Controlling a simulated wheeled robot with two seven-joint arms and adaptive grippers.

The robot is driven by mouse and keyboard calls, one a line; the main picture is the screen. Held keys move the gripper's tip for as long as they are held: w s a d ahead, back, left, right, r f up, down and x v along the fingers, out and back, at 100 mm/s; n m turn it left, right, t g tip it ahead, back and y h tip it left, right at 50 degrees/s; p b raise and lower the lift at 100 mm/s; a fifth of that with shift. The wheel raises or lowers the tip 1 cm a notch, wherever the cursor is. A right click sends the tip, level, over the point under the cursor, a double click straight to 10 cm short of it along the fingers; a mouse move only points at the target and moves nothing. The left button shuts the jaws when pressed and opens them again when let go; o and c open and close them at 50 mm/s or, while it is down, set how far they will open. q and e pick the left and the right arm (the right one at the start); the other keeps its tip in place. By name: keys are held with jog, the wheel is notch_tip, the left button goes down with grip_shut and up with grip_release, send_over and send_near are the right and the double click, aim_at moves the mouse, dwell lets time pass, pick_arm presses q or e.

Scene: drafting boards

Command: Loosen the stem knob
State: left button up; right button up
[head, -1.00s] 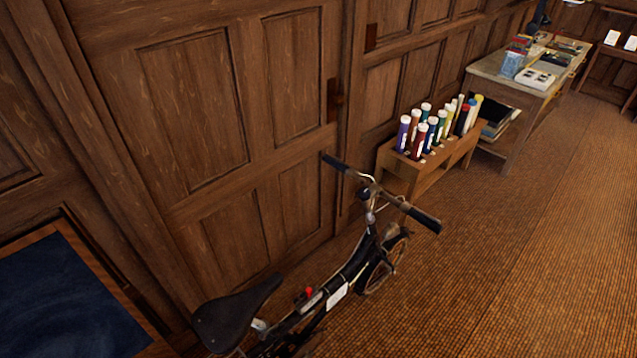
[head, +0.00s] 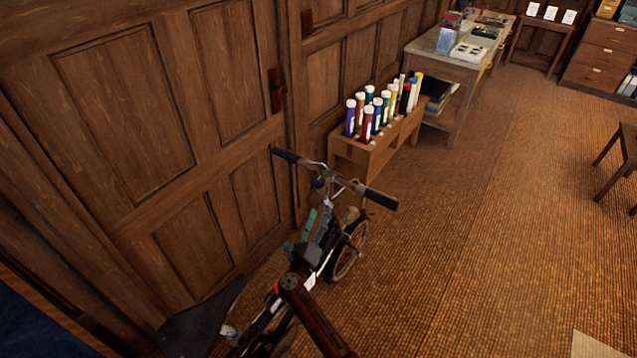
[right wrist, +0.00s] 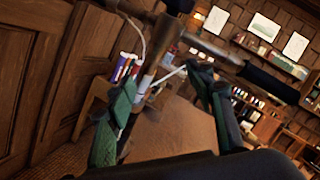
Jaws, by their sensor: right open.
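The bicycle stands beside the panelled wall, with its handlebar (head: 340,180) at the front and its black saddle (head: 200,318) near the bottom left. My right gripper (head: 318,222) is just behind the handlebar, over the frame, with its greenish fingers pointing towards the stem. In the right wrist view its two fingers (right wrist: 165,82) are open and apart, with the bicycle's stem tube (right wrist: 150,72) showing between and beyond them. I cannot make out the stem knob clearly in either view. Nothing is held. My left gripper is not in view.
A wooden rack of coloured tubes (head: 372,155) stands against the wall past the bicycle. A table (head: 450,62) with books is behind it. A stool (head: 622,160) is at the right edge. The floor (head: 470,250) right of the bicycle is clear.

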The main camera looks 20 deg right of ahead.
aim_at(316, 184)
jog(key=a+r+m+g, duration=0.1)
jog(key=r+m, duration=0.2)
jog(key=a+r+m+g, duration=0.1)
jog(key=r+m, duration=0.2)
jog(key=r, duration=0.1)
jog(key=a+r+m+g, duration=0.1)
jog(key=r+m, duration=0.2)
jog(key=shift+w+a+r+g, duration=0.1)
jog(key=shift+a+r+g, duration=0.2)
jog(key=shift+m, duration=0.3)
jog(key=b+x, duration=0.1)
jog(key=x, duration=0.6)
jog(key=shift+w+d+r, duration=0.1)
jog(key=shift+w+d, duration=0.1)
jog(key=shift+w, duration=0.05)
jog(key=shift+c, duration=0.2)
